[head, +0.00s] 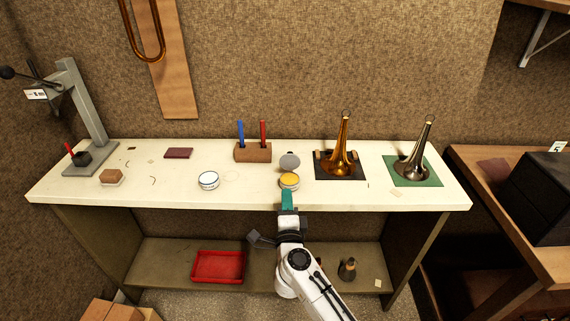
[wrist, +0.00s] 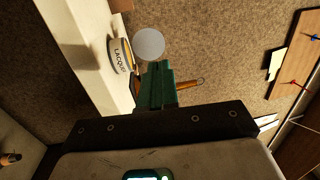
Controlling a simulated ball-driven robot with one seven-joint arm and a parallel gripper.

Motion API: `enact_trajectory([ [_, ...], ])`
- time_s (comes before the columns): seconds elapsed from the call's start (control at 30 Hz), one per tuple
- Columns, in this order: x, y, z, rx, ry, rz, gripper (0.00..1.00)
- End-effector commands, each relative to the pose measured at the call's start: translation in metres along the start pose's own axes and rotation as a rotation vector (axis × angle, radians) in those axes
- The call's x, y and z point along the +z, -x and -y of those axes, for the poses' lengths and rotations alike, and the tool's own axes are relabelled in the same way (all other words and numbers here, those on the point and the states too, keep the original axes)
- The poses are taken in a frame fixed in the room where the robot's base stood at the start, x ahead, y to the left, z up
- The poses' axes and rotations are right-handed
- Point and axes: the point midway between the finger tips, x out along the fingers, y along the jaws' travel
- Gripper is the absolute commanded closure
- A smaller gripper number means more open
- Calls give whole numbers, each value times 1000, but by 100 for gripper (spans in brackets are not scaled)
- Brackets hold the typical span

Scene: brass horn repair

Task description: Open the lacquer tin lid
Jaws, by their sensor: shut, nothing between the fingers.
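The lacquer tin (head: 289,182) stands near the front edge of the white bench top, with its yellow inside showing. Its round grey lid (head: 290,161) is up at the tin's back edge, off the opening. In the wrist view the tin (wrist: 120,54) shows its LACQUER label, and the lid (wrist: 149,44) shows as a pale disc beside it. My gripper (head: 286,196) has teal fingers and is just in front of the tin, at the bench's front edge. In the wrist view the fingers (wrist: 157,82) are shut and empty, and look apart from the lid.
Another white tin (head: 208,180) stands to the left. A wooden block (head: 253,152) with blue and red tools is behind. A brass bell (head: 341,150) on a dark mat and a darker bell (head: 414,160) on a green mat stand right. The bench between the two tins is clear.

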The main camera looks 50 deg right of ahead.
Motion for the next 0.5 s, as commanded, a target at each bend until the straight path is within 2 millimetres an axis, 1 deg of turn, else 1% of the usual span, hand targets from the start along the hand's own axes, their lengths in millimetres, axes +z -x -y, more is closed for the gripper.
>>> enact_trajectory([
  [0.03, -4, 8, -4, 18, -7, -23, 100],
  [0.1, -8, 13, -6, 33, -11, -48, 100],
  [0.17, -10, 13, -8, 38, -14, -58, 100],
  [0.23, -11, 9, -8, 40, -15, -62, 100],
  [0.37, -12, -9, -8, 39, -15, -63, 100],
  [0.5, -14, -36, -8, 37, -15, -63, 100],
])
